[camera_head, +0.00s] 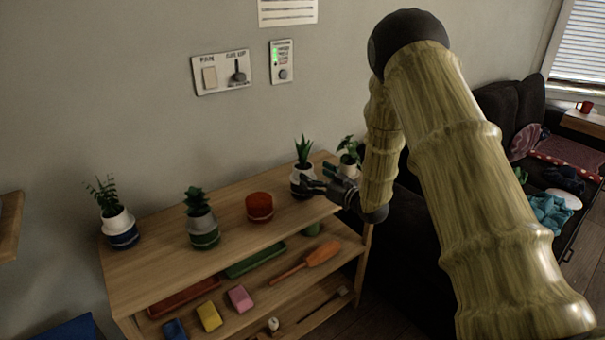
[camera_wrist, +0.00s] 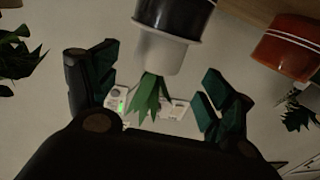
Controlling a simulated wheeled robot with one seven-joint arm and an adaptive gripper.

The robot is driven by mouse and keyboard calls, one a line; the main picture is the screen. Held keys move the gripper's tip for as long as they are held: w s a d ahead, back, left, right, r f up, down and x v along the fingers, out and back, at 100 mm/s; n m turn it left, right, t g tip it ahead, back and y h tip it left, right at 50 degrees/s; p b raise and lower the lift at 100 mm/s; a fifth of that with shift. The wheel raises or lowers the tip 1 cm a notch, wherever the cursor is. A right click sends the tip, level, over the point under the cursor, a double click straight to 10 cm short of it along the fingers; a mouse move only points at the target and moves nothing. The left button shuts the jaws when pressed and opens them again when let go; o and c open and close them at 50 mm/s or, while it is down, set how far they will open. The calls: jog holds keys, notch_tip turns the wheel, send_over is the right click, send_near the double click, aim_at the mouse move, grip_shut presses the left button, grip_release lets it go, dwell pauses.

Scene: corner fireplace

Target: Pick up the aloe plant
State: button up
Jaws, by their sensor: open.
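The aloe plant (camera_head: 304,150) has spiky green leaves and stands upright in a white and dark pot (camera_head: 299,173) near the right end of the shelf top. My gripper (camera_head: 312,187) is at the pot's right side, with its fingers partly covering the pot. In the wrist view, which is upside down, the pot (camera_wrist: 163,52) and the leaves (camera_wrist: 152,98) show ahead of and between my spread fingers (camera_wrist: 160,88). My gripper is open and holds nothing. I cannot tell whether a finger touches the pot.
The wooden shelf (camera_head: 165,262) also bears a red pot (camera_head: 259,207), a succulent (camera_head: 202,225), a leafy plant (camera_head: 118,228) and another plant (camera_head: 349,158) close behind my gripper. Lower shelves hold colored items. A wall switch panel (camera_head: 221,73) is above. A black sofa is at right.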

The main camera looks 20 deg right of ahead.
aim_at(303, 167)
jog(key=shift+p+x, duration=0.75)
jog(key=shift+x, duration=2.5)
jog(key=shift+d+r, duration=0.1)
jog(key=c, duration=0.9)
